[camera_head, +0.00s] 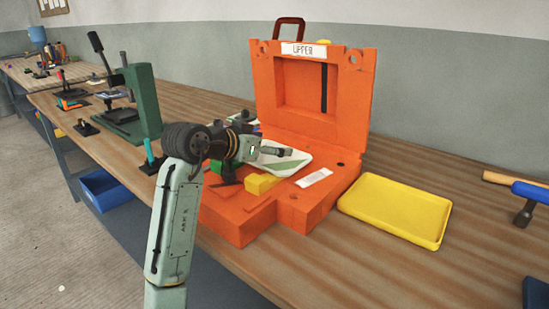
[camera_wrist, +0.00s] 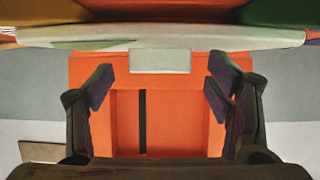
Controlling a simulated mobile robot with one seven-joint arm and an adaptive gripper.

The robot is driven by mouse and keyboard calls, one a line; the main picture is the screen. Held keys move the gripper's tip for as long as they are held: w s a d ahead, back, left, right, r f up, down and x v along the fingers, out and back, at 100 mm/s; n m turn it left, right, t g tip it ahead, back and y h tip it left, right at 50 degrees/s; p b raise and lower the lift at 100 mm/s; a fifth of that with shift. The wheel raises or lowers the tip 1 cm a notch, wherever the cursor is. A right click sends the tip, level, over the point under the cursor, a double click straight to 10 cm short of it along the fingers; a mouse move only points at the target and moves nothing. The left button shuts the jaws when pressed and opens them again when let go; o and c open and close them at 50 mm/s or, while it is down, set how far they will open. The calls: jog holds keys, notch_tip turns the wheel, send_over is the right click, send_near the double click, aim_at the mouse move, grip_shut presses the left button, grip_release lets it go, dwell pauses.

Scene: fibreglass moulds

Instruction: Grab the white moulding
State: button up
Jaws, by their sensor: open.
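The white moulding (camera_head: 299,159), a thin pale panel with a green stripe, lies tilted over the orange mould's base. In the wrist view its edge shows as a wide pale band (camera_wrist: 230,38) across the top. My gripper (camera_head: 282,152) is over the moulding in the head view and covers part of it. In the wrist view my gripper (camera_wrist: 158,88) is open, with nothing between its two dark fingers. The pale band lies outside the gap, and whether a finger touches it cannot be told.
The orange lid (camera_head: 264,95), labelled UPPER, stands upright behind the base (camera_head: 232,222). A yellow block (camera_head: 260,184) and white label (camera_head: 314,178) are on the base. A yellow tray (camera_head: 395,208) is to the right, a green press (camera_head: 140,100) to the left.

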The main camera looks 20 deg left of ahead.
jog(key=c, duration=1.3)
jog(key=shift+c, duration=0.5)
jog(key=shift+r, duration=0.1)
